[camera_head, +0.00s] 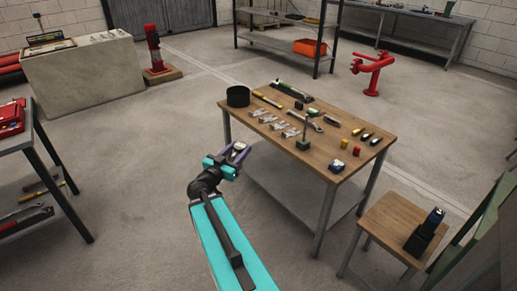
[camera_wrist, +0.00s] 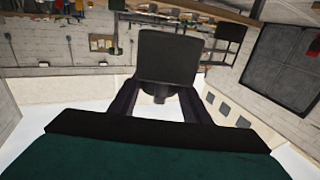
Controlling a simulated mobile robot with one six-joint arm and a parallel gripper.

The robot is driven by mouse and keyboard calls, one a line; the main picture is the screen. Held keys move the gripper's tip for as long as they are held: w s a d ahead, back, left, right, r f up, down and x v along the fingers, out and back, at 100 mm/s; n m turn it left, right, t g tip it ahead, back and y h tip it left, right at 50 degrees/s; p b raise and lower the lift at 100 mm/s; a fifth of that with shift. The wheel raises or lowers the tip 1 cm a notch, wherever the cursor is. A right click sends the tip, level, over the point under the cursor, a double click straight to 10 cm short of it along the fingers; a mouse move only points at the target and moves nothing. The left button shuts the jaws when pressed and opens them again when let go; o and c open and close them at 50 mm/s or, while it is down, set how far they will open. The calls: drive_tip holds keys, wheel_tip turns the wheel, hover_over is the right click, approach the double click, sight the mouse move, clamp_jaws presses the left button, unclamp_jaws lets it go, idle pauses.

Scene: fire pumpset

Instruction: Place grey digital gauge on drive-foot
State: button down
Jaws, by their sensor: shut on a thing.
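My gripper (camera_head: 237,154) is shut on the grey digital gauge (camera_head: 239,146), held in the air left of the wooden worktable. In the wrist view the gauge (camera_wrist: 168,58) shows as a dark squarish plate with a short stem between the two dark fingers of my gripper (camera_wrist: 160,98). Its display face does not show clearly there. I cannot tell which thing in view is the drive-foot.
The wooden worktable (camera_head: 275,120) holds a black round container (camera_head: 238,96), several metal brackets, tools and small coloured parts. A small wooden stand (camera_head: 398,222) bears a black device (camera_head: 426,232). A red pipe fitting (camera_head: 372,72) stands behind. Open floor lies left of my arm.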

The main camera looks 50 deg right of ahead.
drive_tip(key=w+a+n+t, duration=0.15)
drive_tip(key=w+a, duration=0.25)
drive_tip(key=a, duration=0.4)
drive_tip(key=w+a+n+t+y, duration=0.1)
drive_tip(key=w+a+t, duration=0.1)
drive_tip(key=w+a, duration=0.45)
drive_tip(key=w+a+n+t, duration=0.1)
drive_tip(key=w+a+t, duration=0.1)
drive_tip(key=a, duration=0.7)
drive_tip(key=w+a+r+n+t+y, duration=0.1)
drive_tip(key=w+a+n+t+y, duration=0.1)
drive_tip(key=a, duration=2.3)
drive_tip(key=shift+a+n+t+y, duration=0.15)
drive_tip(key=shift+n+t+y, duration=0.3)
drive_tip(key=shift+t, duration=0.2)
drive_tip(key=shift+w+a+r, duration=0.1)
